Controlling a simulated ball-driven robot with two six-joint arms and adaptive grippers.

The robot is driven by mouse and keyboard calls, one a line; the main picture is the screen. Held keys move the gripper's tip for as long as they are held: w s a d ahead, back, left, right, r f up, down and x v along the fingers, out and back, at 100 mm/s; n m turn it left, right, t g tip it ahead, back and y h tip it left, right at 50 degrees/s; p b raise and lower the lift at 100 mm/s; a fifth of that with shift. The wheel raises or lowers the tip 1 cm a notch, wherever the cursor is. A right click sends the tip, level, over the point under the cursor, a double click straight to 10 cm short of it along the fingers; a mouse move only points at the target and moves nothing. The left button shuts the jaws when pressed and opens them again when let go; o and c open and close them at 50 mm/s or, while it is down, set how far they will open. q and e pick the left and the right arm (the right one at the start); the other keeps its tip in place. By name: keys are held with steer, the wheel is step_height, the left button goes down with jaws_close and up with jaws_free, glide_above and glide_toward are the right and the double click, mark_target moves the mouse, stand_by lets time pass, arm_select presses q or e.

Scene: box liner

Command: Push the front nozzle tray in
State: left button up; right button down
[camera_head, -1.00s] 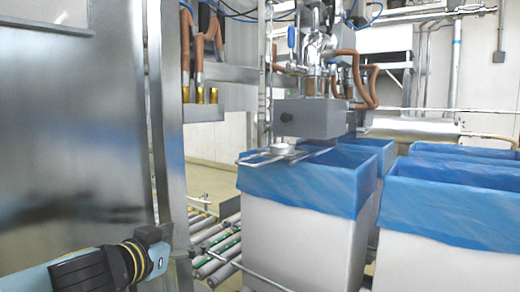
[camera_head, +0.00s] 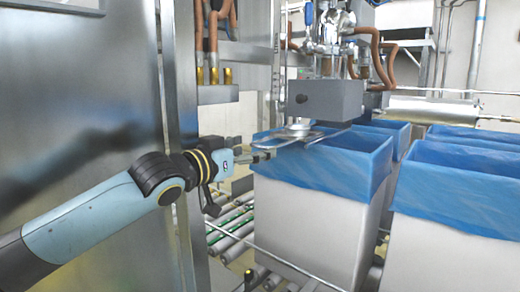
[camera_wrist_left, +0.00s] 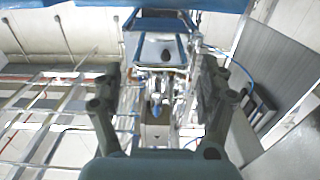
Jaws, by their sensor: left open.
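The front nozzle tray (camera_head: 300,134) is a thin metal frame with a round cup. It sticks out below the grey nozzle box (camera_head: 325,99), over the near blue-lined box (camera_head: 320,168). My left gripper (camera_head: 270,155) is level, just left of the tray and slightly below it, by the liner's left corner. I see no clear contact. In the left wrist view the fingers (camera_wrist_left: 160,100) are spread apart with nothing between them. The nozzle box with its dark knob (camera_wrist_left: 166,54) shows beyond them; the tray is hard to make out there. My right gripper is not in view.
More blue-lined white boxes (camera_head: 455,215) stand to the right and behind. A roller conveyor (camera_head: 235,225) runs below my left gripper. A large steel panel (camera_head: 80,110) and post stand at the left. Orange hoses (camera_head: 375,50) hang around the nozzle machinery.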

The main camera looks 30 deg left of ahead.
mark_target(260, 147)
arm_select(q)
steer(key=shift+w+d, duration=0.15)
steer(key=shift+w, duration=1.5)
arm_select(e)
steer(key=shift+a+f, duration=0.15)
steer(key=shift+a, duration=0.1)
